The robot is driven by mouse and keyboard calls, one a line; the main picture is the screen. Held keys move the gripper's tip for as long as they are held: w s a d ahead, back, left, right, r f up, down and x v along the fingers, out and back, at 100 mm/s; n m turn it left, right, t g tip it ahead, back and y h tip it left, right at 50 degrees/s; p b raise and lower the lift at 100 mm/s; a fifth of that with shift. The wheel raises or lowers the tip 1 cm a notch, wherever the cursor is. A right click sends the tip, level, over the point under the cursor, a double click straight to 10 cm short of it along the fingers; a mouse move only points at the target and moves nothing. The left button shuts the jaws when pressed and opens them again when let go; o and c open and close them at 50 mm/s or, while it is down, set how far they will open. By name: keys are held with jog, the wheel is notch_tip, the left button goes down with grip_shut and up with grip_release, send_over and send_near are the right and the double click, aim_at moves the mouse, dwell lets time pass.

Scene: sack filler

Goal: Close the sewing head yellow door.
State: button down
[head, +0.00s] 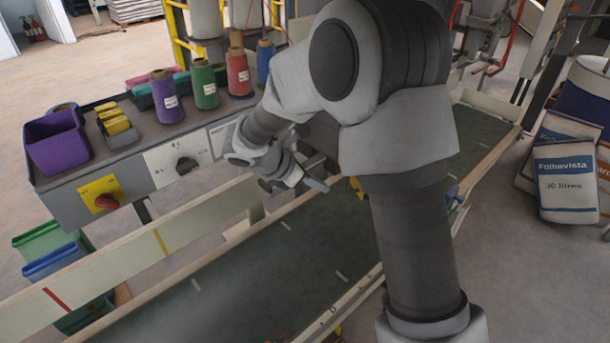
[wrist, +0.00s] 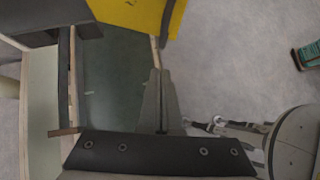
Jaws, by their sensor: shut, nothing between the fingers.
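A yellow panel (wrist: 140,14), which looks like the sewing head's door, shows at the top of the wrist view. It is cut off by the picture's upper edge, so I cannot tell how far open it stands. In the head view, only a small yellow piece (head: 357,187) shows beside my arm; most of the sewing head is hidden behind the arm. My gripper (wrist: 159,74) is shut and empty, its fingertips below the yellow panel in the wrist view and apart from it in the picture. In the head view my gripper (head: 318,184) is above the green conveyor belt.
The conveyor belt (head: 300,250) runs between pale rails. A grey control panel (head: 110,180) with a red knob, a purple bin (head: 58,145) and several thread cones (head: 238,72) stands at left. Filled sacks (head: 567,183) stand at right on open floor.

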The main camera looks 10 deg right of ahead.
jog(key=shift+w+d+f+p, duration=0.15)
jog(key=shift+w+d, duration=0.15)
jog(key=shift+d, duration=0.4)
jog(key=shift+w+d+f+p, duration=0.1)
jog(key=shift+w+d, duration=0.15)
jog(key=shift+d, duration=0.5)
jog(key=shift+w+d+f+p, duration=0.15)
jog(key=shift+w+d, duration=0.15)
jog(key=shift+d, duration=0.4)
jog(key=shift+r, duration=0.1)
